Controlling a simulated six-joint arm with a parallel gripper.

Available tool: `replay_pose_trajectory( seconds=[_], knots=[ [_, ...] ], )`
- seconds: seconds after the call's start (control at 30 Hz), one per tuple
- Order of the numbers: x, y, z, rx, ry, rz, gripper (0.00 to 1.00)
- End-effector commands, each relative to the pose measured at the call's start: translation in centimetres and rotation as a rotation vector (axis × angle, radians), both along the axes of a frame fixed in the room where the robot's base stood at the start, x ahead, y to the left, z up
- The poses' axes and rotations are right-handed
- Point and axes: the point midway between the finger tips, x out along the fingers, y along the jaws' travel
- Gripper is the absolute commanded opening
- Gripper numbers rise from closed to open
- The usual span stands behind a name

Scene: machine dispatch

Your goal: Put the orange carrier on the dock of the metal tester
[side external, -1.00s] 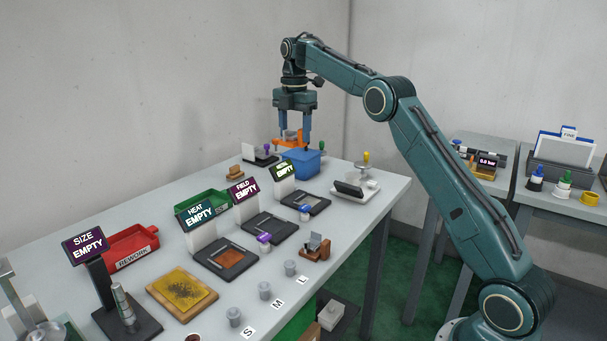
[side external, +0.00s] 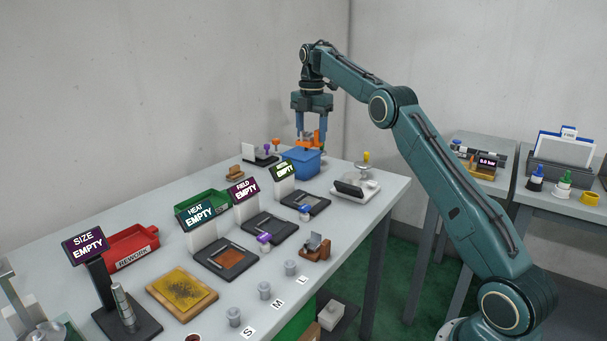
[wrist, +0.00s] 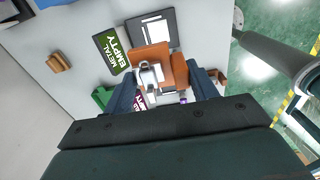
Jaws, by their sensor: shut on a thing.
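My gripper (side external: 311,138) is shut on the orange carrier (side external: 307,143) and holds it in the air, above or just behind the blue bin as seen in the side view. In the wrist view the orange carrier (wrist: 150,55) sits between the two fingers, with a light grey part in front of it. The metal tester has a green sign (wrist: 112,51) reading METAL EMPTY; it also shows in the side view (side external: 284,169). Its dark dock (side external: 307,202) is bare in the side view. The dock (wrist: 167,17) lies partly behind the carrier in the wrist view.
The blue bin (side external: 300,167) stands below the gripper. The field sign (side external: 243,190), heat sign (side external: 195,214) and size sign (side external: 84,244) rise along the table. A white scale-like device (side external: 355,190) stands right of the metal dock. A small wooden block (side external: 235,173) lies left of the bin.

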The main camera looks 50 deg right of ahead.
Motion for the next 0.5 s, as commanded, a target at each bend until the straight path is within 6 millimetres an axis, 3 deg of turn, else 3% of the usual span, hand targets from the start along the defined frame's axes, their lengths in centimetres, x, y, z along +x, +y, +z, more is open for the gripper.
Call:
replay_pose_trajectory(
  seconds=[0.17,0.5],
  knots=[
    [-0.1,0.1,-1.3,0.0,0.001,0.0,0.28],
    [-0.1,0.1,-5.8,0.001,0.002,0.001,0.28]
  ],
)
